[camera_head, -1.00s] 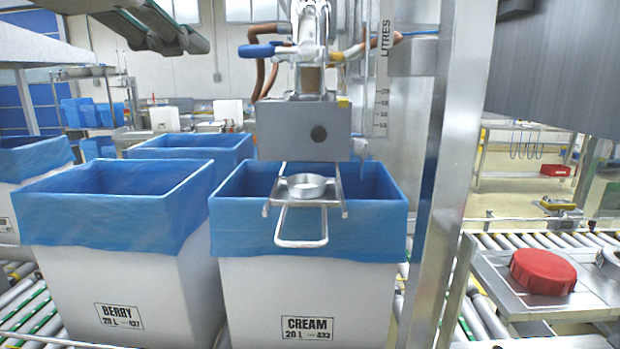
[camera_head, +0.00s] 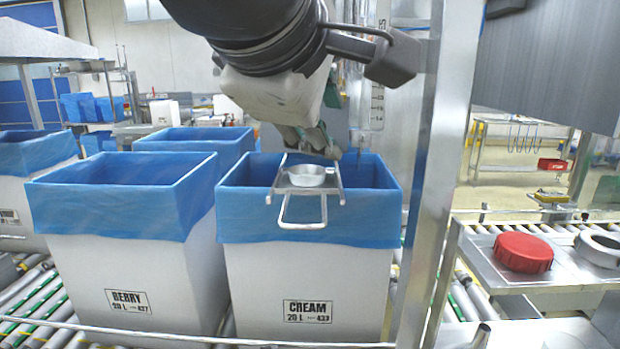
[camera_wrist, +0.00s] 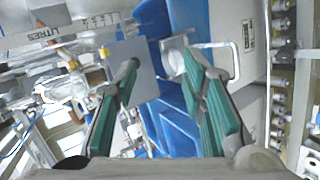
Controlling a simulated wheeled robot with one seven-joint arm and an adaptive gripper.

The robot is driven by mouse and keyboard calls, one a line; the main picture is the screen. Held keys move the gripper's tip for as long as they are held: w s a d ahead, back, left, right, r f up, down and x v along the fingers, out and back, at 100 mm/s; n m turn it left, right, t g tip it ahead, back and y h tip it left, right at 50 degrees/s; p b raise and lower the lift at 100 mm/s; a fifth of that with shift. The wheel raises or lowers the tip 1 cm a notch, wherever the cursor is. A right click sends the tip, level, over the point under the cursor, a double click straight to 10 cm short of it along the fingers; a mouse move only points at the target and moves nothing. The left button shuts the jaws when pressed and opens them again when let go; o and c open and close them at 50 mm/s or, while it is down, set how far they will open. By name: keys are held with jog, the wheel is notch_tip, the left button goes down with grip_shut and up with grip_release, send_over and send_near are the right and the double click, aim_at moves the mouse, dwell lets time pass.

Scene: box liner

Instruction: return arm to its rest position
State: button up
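My arm reaches in from the top of the head view. My gripper (camera_head: 312,143) hangs over the rear part of the white CREAM box (camera_head: 300,285), near the metal bracket (camera_head: 303,222) on its blue liner (camera_head: 255,225). In the wrist view, my gripper (camera_wrist: 157,62) shows two teal-padded fingers spread apart. Nothing shows held between them. A round metal ring (camera_head: 307,175) sits on the bracket. It also shows in the wrist view, partly hidden behind the right finger.
The lined BERRY box (camera_head: 140,285) stands left of the CREAM box. A metal post (camera_head: 437,180) rises close to its right. A red cap (camera_head: 523,252) and a grey ring (camera_head: 600,247) lie on a steel shelf at right.

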jog(key=s+d+f+m+g, duration=0.4)
jog(key=d+f+m+g, duration=0.15)
jog(key=d+f, duration=0.65)
jog(key=s+d+f+m+g+y+p, duration=0.1)
jog(key=s+d+f+m+y+p, duration=0.1)
jog(key=s+d+f+m, duration=0.4)
jog(key=s+f+m+y, duration=0.1)
jog(key=s+f, duration=0.2)
jog(key=shift+s+m+y, duration=0.3)
jog(key=shift+s+m, duration=0.05)
jog(key=shift+r+g, duration=0.1)
jog(key=shift+g, duration=0.15)
jog(key=shift+c, duration=0.6)
